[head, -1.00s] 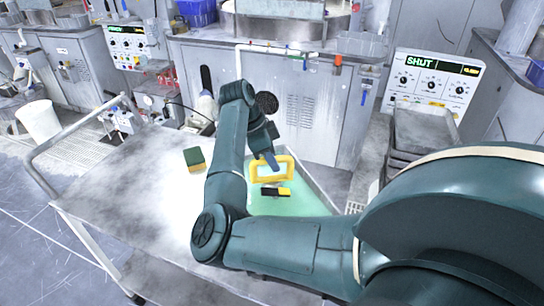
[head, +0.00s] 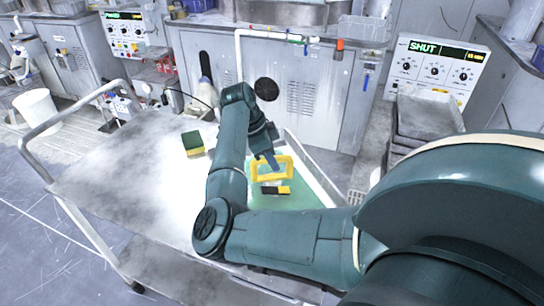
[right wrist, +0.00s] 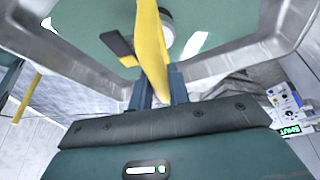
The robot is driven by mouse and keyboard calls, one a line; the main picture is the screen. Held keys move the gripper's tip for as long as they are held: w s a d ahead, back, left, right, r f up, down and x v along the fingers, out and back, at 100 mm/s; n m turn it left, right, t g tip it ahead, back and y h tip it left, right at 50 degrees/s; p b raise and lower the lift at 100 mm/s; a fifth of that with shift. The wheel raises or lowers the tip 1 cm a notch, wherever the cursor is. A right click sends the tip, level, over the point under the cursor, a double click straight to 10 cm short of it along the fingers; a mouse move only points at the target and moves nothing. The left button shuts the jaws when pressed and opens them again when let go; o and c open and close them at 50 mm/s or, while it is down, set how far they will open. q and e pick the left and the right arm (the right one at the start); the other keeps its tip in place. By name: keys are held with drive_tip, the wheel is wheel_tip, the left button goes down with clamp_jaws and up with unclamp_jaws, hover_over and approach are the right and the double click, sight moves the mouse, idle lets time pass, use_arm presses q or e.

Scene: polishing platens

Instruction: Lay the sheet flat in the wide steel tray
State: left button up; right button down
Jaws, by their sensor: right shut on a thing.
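A pale green sheet (head: 301,199) shows inside the steel tray (head: 314,170) on the cart, partly hidden by my right arm. The right wrist view shows the green surface (right wrist: 225,12) within the tray's sloping walls (right wrist: 215,66). I cannot tell whether the sheet touches the tray floor all over. A yellow handle (head: 272,169) with a black bar (head: 275,190) stands over the sheet. My right gripper (head: 269,160) is shut on the yellow handle, which also shows between its fingers in the right wrist view (right wrist: 152,50). My left gripper is not in view.
A green and yellow sponge (head: 193,144) lies on the cart top (head: 120,175), whose left part is clear. A white bucket (head: 37,109) stands on the floor at left. A machine with a "SHUT" display (head: 437,70) and stacked grey trays (head: 425,115) are at right.

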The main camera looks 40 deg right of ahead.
idle(0.8)
drive_tip(key=c, duration=1.3)
unclamp_jaws()
drive_tip(key=shift+f, duration=0.1)
drive_tip(key=shift+o, duration=0.2)
drive_tip(key=shift+a+f, duration=0.1)
drive_tip(key=shift+f, duration=0.15)
drive_tip(key=b+v, duration=0.2)
drive_tip(key=v, duration=1.1)
drive_tip(key=shift+r, duration=0.25)
